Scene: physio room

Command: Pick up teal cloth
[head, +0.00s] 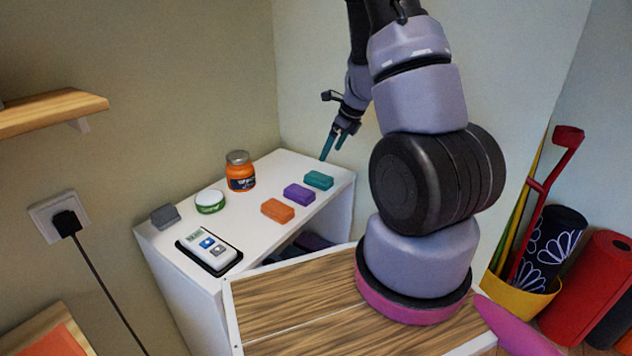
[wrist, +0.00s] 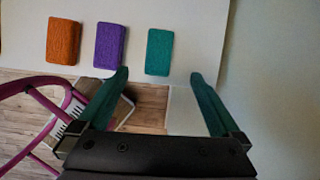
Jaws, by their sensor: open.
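The teal cloth (head: 319,180) is a small folded block lying on the white cabinet top near its right end. It also shows in the wrist view (wrist: 159,52), at the top, ahead of the fingers. My gripper (head: 334,150) is above the far right part of the cabinet, a little up from the teal cloth. In the wrist view my gripper (wrist: 160,76) has its two teal fingers wide apart with nothing between them. The teal cloth is apart from both fingers.
A purple cloth (head: 299,194) and an orange cloth (head: 277,210) lie in a row beside the teal one. An orange jar (head: 240,171), a green-and-white tin (head: 210,202), a grey block (head: 164,216) and a white device (head: 208,251) stand further left. A wall rises behind the cabinet.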

